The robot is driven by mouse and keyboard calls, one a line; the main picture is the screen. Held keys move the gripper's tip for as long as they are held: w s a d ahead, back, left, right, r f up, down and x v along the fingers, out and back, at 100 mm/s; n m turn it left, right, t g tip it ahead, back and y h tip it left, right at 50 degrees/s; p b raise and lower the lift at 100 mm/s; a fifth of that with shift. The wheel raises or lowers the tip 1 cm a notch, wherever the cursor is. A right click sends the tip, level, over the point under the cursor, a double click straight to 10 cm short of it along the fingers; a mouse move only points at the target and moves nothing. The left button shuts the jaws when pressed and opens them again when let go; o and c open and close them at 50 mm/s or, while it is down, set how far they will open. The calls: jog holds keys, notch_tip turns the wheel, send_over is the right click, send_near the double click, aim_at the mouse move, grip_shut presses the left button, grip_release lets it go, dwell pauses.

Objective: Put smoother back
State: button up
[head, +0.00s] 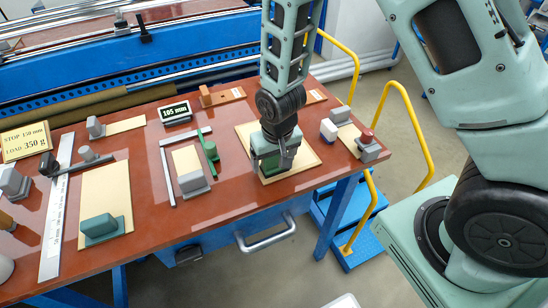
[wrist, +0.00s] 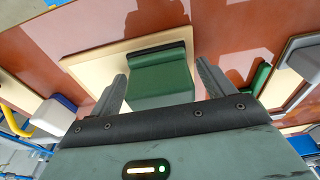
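A dark green block (wrist: 160,78), which may be the smoother, sits on a pale board (wrist: 90,75) on the red-brown table. The head view also shows the green block (head: 283,158) and the board (head: 300,148), partly covered by my gripper. My gripper (head: 272,155) is low over the board, pointing down. In the wrist view, my gripper's fingers (wrist: 162,82) are spread on either side of the green block, with narrow gaps showing, so it looks open around it. Another green block (head: 98,228) stands on a larger pale board (head: 105,195) at the left.
A grey block (head: 193,182) and a green upright piece (head: 210,150) stand left of my gripper. A white-and-blue block (head: 329,130) and a grey piece with a red knob (head: 368,145) stand right. Yellow rails (head: 410,120) flank the table.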

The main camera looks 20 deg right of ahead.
aim_at(277, 168)
notch_tip(277, 168, up, 12)
jog(key=s+b, duration=0.2)
jog(key=s+a+r+n+g, duration=0.1)
jog(key=s+a+r+n, duration=0.2)
jog(key=s, duration=0.6)
jog(key=s+a+r+n, duration=0.3)
jog(key=s+n, duration=0.1)
jog(key=s, duration=0.5)
jog(key=shift+s+a+n+g+y, duration=0.2)
jog(key=shift+n+g+y, duration=0.1)
jog(key=shift+n+g, duration=0.1)
jog(key=shift+r, duration=0.1)
notch_tip(277, 168, down, 4)
jog(key=b, duration=0.4)
